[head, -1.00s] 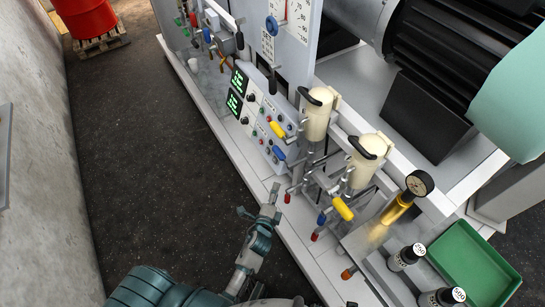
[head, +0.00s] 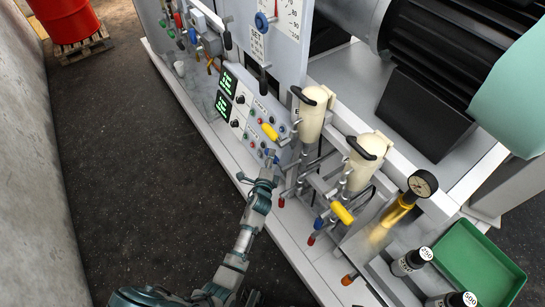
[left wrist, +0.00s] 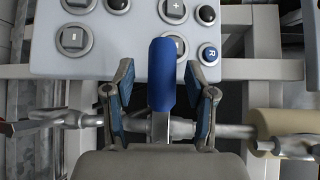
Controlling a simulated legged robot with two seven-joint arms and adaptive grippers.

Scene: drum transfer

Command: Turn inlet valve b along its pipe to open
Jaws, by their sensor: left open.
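In the left wrist view, a blue valve handle (left wrist: 162,75) points up the picture from a metal pipe (left wrist: 225,131), in front of the control panel's lower edge. My left gripper (left wrist: 160,80) is open, with one finger on each side of the handle and small gaps visible. In the head view, my left gripper (head: 262,172) is at the pipework under the panel and hides most of this handle. Yellow handles show above (head: 270,132) and at the lower right (head: 342,212). No label for valve b is readable. My right gripper is not seen.
The panel (head: 240,115) has green displays, knobs and buttons. Two cream cylinders (head: 313,112) stand right of my gripper. Dark floor (head: 130,150) lies open at left.

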